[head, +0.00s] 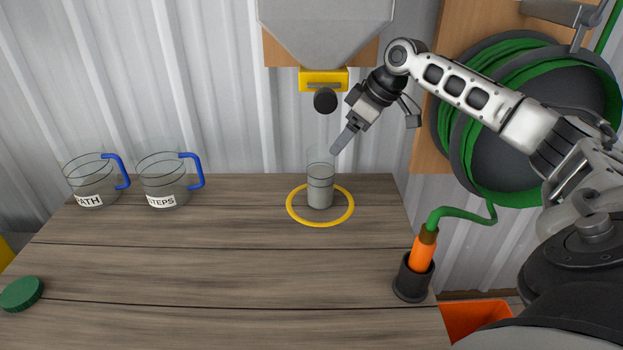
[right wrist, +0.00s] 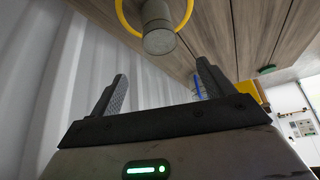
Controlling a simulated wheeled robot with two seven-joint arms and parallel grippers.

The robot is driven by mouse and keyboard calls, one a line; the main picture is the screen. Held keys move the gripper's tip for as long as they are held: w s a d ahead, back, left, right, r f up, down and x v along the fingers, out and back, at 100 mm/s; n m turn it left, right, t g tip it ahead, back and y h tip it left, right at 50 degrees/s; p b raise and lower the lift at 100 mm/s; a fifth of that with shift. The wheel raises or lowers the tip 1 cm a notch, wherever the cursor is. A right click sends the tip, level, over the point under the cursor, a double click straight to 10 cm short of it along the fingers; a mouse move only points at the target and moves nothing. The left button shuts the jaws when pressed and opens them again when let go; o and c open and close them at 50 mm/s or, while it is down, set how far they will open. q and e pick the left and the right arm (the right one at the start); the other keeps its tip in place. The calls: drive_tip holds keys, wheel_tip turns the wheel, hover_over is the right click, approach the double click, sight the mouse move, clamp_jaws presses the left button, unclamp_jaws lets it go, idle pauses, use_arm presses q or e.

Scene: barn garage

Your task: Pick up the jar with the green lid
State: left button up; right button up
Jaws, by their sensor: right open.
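A clear jar (head: 320,190) with grey contents stands upright inside a yellow ring (head: 289,214) on the wooden table. It has no lid on it. A green lid (head: 21,294) lies apart at the table's front left. My right gripper (head: 337,148) is above the jar, tilted down toward its top, open and empty. In the right wrist view, the jar (right wrist: 157,28) is ahead of my open right gripper (right wrist: 163,82), beyond the fingertips. The green lid (right wrist: 267,69) is small at the right there. My left gripper is not in view.
Two clear jugs with blue handles, labelled PATH (head: 90,184) and STEPS (head: 163,183), stand at the back left. A grey hopper (head: 326,25) with a yellow outlet and black knob hangs above the jar. An orange-handled nozzle (head: 422,250) stands in a black holder at the right edge. The table's middle front is clear.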

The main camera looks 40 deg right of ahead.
sight(321, 163)
drive_tip(key=x, duration=1.1)
drive_tip(key=shift+r, duration=0.1)
drive_tip(key=c, duration=1.2)
drive_tip(key=shift+w+r, duration=0.1)
drive_tip(key=shift+r, duration=0.05)
drive_tip(key=shift+c, duration=1.3)
